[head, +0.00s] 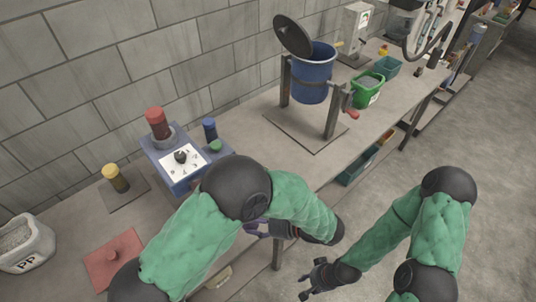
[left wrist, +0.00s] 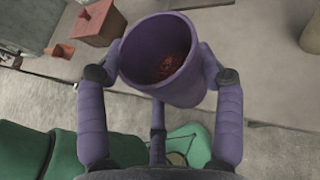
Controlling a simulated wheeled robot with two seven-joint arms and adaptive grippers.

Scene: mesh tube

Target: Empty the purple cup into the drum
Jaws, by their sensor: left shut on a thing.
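The purple cup (left wrist: 150,85) shows in the left wrist view with its mouth toward the camera and red granules inside. My left gripper (left wrist: 163,62) has its purple fingers shut around the cup's sides. In the head view, a bit of purple at my left gripper (head: 260,228) shows below my left arm, in front of the bench; the cup is mostly hidden there. The blue drum (head: 312,78) hangs in a stand on the bench, up and right of the left gripper, with its dark round lid (head: 292,35) tilted open. My right gripper (head: 318,278) is open and empty over the floor.
A blue machine with a dial (head: 182,160) and a red-topped jar stands by the wall.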

